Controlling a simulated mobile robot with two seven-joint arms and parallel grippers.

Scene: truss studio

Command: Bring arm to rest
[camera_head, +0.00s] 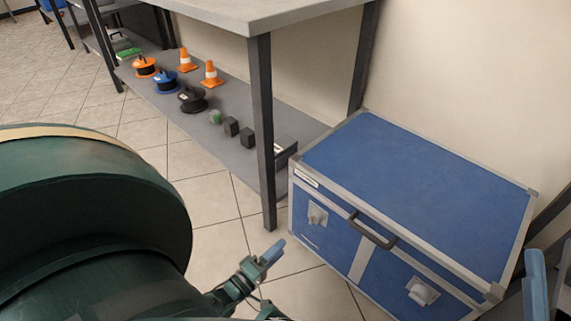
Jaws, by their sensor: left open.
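My left gripper (262,268) shows at the lower middle, beyond the large dark green links of my own arm. It is open, with a blue-tipped finger pointing up and to the right. Nothing shows between its fingers. In the picture it lies over the tiled floor, left of a blue case and below the foot of a table leg.
A blue case (410,190) with metal edges stands at the right by the wall. A grey table (250,14) has a dark leg (262,130) and a lower shelf (235,155) with spools, orange cones and small dark blocks. A blue upright piece (536,285), unclear, shows at the lower right.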

